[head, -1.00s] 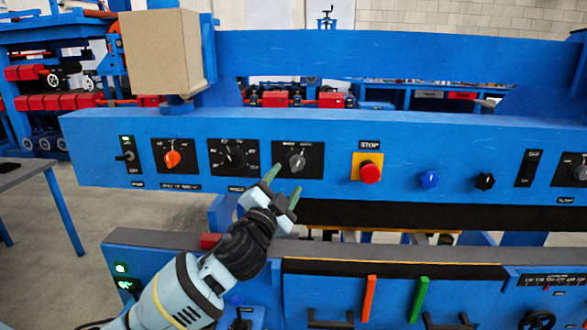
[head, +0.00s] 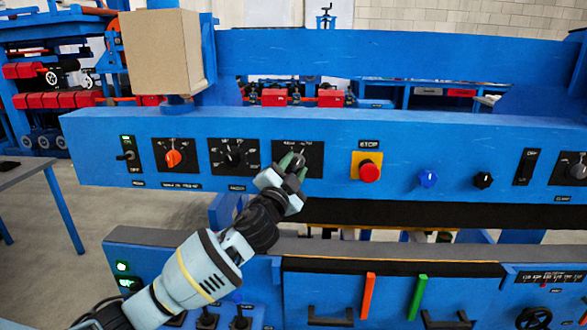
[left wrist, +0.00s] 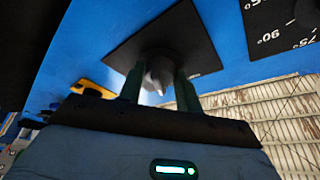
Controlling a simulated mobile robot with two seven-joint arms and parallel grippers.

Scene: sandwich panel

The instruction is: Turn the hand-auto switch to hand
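The hand-auto switch is a grey knob on a black square plate (head: 314,152), on the upper blue panel left of the stop button. My left gripper (head: 293,164) reaches up to it from below and partly covers the knob. The knob's pointer and the plate's lettering are too small or hidden to read. My right gripper is not in view.
An orange knob (head: 173,158) and a black dial (head: 232,156) sit to the left on the same panel. The red stop button (head: 369,172) on its yellow plate is close on the right. A lower blue console (head: 190,262) lies beneath my arm.

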